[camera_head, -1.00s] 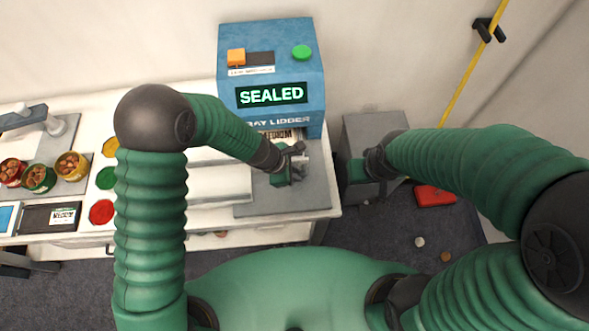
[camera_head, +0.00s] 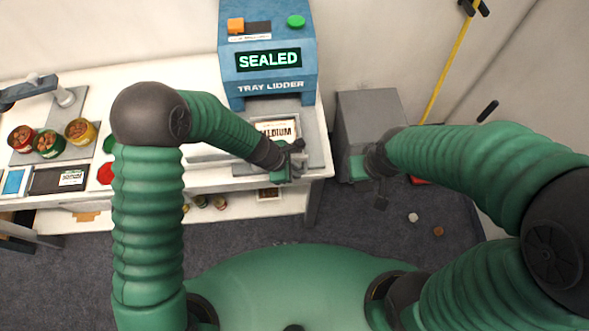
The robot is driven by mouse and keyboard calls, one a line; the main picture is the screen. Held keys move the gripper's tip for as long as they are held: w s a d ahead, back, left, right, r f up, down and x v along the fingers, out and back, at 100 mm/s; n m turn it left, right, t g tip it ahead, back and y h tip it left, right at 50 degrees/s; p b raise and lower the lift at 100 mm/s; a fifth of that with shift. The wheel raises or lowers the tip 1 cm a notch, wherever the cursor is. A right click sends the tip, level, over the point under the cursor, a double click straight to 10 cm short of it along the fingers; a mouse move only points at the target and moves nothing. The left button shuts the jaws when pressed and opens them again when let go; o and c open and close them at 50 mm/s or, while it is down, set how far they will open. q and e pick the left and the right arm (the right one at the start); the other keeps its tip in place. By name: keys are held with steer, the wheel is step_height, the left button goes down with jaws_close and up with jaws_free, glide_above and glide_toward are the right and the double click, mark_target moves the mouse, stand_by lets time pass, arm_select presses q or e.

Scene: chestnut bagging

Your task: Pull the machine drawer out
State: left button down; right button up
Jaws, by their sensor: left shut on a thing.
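The blue tray lidder machine (camera_head: 268,75) stands at the back of the white bench, its screen reading SEALED. Its grey drawer (camera_head: 280,107) sticks out of the front slot toward me. A tray with a white printed label (camera_head: 277,129) lies in it, partly behind my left arm. My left gripper (camera_head: 291,167) is at the drawer's front edge, shut on what appears to be its handle, which the fingers mostly hide. My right gripper (camera_head: 372,182) hangs beside the grey box, away from the machine; its jaws are too dark to read.
A grey box (camera_head: 370,122) stands on the floor right of the bench. Cups of chestnuts (camera_head: 48,142) and a dark tablet-like panel (camera_head: 60,179) are on the left of the bench. Small round items (camera_head: 413,217) lie on the floor at right.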

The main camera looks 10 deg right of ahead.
arm_select(q)
steer(key=shift+s, duration=0.15)
steer(key=c, duration=1.7)
jaws_free()
steer(key=shift+s, duration=0.1)
steer(key=shift+r, duration=0.1)
steer(key=p+v, duration=0.3)
steer(key=v, duration=1.3)
steer(key=shift+a+r, duration=0.15)
steer(key=shift+r, duration=0.15)
